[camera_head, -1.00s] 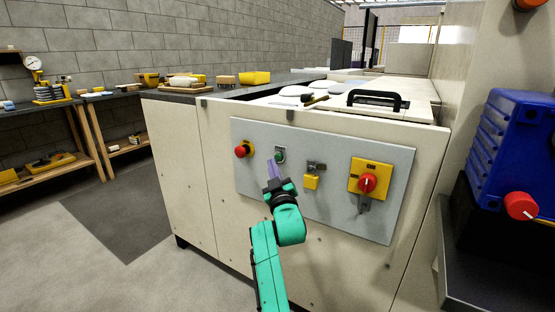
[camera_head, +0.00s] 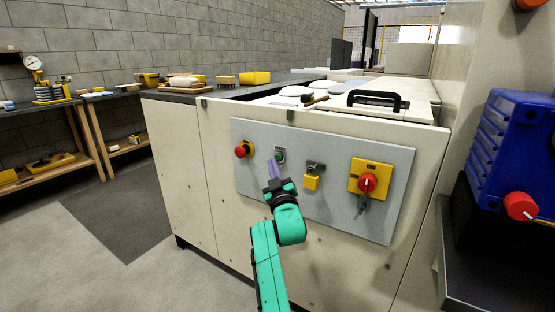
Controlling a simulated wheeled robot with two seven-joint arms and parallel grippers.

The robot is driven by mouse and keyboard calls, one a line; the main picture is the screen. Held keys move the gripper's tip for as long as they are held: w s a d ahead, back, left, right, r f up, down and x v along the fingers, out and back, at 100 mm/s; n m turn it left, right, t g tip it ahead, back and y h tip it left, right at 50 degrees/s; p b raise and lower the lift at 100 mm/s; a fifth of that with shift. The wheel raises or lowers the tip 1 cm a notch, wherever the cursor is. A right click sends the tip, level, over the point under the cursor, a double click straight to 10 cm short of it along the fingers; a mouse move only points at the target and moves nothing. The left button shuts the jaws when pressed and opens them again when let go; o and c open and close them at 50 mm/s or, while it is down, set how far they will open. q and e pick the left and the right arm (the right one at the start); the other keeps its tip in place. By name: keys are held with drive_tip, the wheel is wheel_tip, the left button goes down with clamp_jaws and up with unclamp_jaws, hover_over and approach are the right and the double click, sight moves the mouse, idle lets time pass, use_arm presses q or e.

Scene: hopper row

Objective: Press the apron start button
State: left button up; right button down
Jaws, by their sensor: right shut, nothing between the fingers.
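A small green button (camera_head: 280,157) sits in a dark surround near the top of the grey control panel (camera_head: 330,215), on the cream cabinet front. My right gripper (camera_head: 271,164) is shut and empty, its purple fingers pointing up at the panel just below and left of the green button. The green button is in plain view; I cannot tell whether the fingertips touch its surround or stand a little in front of the panel. My left gripper is not in view.
A blue motor housing (camera_head: 510,150) stands at the right. Open floor lies to the left.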

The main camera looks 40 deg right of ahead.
drive_tip(key=shift+w+d, duration=0.1)
drive_tip(key=shift+d, duration=0.25)
drive_tip(key=shift+w+d, duration=0.1)
drive_tip(key=shift+d, duration=0.3)
idle(0.5)
drive_tip(key=shift+a, duration=0.15)
drive_tip(key=shift+s+a+p, duration=0.25)
drive_tip(key=shift+a+p, duration=0.1)
drive_tip(key=shift+a, duration=0.35)
drive_tip(key=shift+a, duration=0.1)
